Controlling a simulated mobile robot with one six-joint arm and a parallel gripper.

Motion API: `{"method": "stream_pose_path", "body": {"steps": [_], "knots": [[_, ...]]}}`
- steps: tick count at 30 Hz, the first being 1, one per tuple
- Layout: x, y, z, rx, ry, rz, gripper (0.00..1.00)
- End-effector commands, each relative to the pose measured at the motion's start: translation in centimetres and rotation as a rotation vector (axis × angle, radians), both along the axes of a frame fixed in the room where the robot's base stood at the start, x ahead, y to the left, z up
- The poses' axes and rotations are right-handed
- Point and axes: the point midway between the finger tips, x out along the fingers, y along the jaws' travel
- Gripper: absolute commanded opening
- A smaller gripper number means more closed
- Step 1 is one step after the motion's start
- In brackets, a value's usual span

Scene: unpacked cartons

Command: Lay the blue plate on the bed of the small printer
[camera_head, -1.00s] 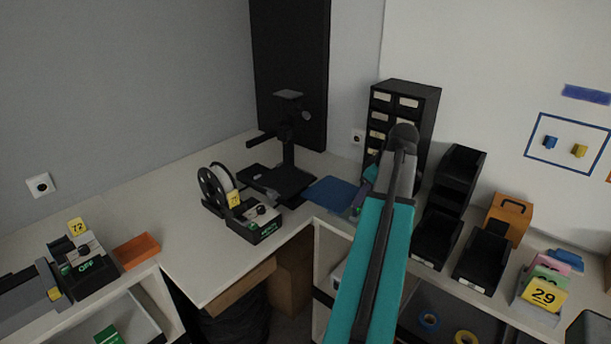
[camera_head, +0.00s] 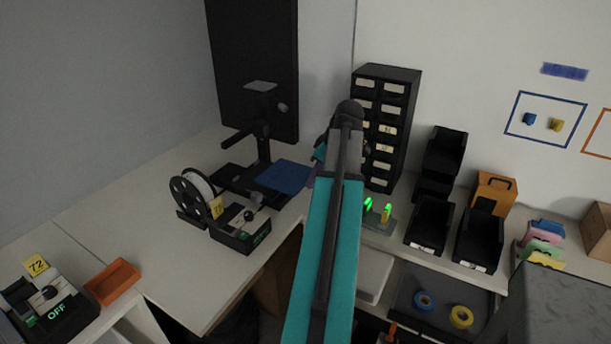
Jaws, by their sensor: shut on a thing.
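The blue plate (camera_head: 284,177) is a flat dark-blue square, held level close to the right side of the small printer. The small printer (camera_head: 262,140) is black, with an upright column, a side arm and a low dark bed (camera_head: 236,180) at its foot. The plate overlaps the right part of the bed in this view; I cannot tell whether it touches it. My gripper (camera_head: 315,173) is shut on the plate's right edge, mostly hidden behind my teal and grey arm.
A white filament spool (camera_head: 195,190) and a control box (camera_head: 240,230) stand in front of the printer. A black drawer cabinet (camera_head: 388,125) and black bins (camera_head: 432,222) stand to the right.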

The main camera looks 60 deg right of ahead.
Motion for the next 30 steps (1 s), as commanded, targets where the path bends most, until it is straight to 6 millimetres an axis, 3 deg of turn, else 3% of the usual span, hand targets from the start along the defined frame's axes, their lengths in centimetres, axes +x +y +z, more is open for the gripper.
{"method": "stream_pose_path", "body": {"steps": [17,30], "knots": [[1.8,0.7,-0.1,0.0,-0.001,0.019,0.0],[4.6,0.7,-0.6,0.0,-0.001,0.021,0.0]]}}
